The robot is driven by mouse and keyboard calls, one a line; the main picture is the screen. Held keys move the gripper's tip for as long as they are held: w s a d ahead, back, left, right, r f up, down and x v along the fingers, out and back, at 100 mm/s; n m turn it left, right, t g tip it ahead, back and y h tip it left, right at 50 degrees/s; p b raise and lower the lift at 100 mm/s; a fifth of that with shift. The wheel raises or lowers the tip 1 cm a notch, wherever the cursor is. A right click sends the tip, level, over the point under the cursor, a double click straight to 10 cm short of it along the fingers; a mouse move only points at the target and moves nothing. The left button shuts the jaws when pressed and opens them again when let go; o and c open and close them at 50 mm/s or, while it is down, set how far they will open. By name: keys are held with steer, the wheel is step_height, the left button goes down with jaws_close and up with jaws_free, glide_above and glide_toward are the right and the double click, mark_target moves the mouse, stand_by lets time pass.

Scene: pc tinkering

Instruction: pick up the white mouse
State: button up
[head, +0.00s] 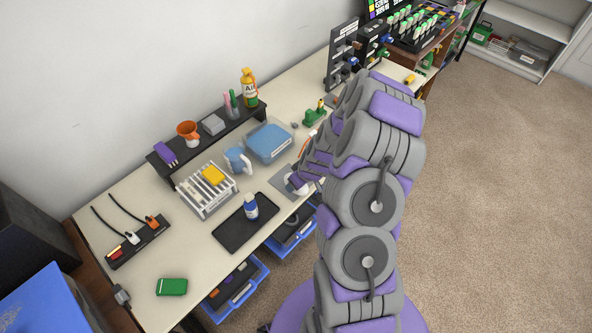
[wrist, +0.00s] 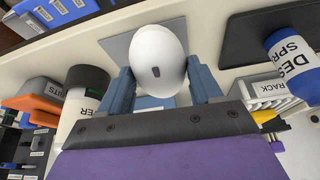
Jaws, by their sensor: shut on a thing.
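The white mouse (wrist: 158,62) shows large in the wrist view, between the two fingers of my gripper (wrist: 163,88). The fingers are shut on its sides. In the head view the white mouse (head: 296,184) is partly hidden by my gripper (head: 300,178), near the table's front edge. A grey mouse pad (wrist: 118,46) shows behind it in the wrist view, and its grey surface (head: 280,183) also shows in the head view. I cannot tell whether the mouse touches the pad.
A dark mat (head: 232,234) with a blue-and-white spray bottle (head: 251,207) lies to the left. A white rack (head: 207,200), a blue box (head: 269,142) and a light-blue mug-like item (head: 237,160) stand behind. Open blue drawers (head: 236,293) stick out below the table's front edge.

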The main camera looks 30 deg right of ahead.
steer(key=s+a+r+p, duration=0.1)
steer(key=s+a, duration=0.2)
steer(key=s, duration=0.6)
steer(key=shift+s+a, duration=0.15)
steer(key=shift+s, duration=0.05)
